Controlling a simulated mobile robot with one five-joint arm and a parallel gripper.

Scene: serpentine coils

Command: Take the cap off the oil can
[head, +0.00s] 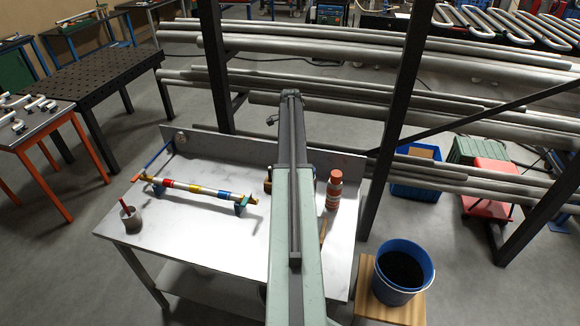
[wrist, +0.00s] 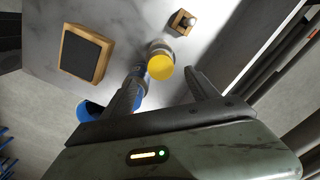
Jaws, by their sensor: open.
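In the wrist view, a round yellow cap (wrist: 160,67) faces the camera, on top of a container whose grey side partly shows behind it. This looks like the oil can; most of its body is hidden. My gripper (wrist: 165,74) is open, its two dark fingers apart, and the cap appears between the fingertips. I cannot tell its distance from the cap, and nothing is visibly held. In the head view, my arm covers this spot. A bottle with an orange-red top (head: 334,190) stands right of my arm.
A wooden block with a dark face (wrist: 87,54) and a small wooden block with a knob (wrist: 182,22) lie near the cap. On the workbench (head: 215,240) are a banded bar (head: 185,187) and a grey cup (head: 130,217). A blue bucket (head: 428,262) stands at right.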

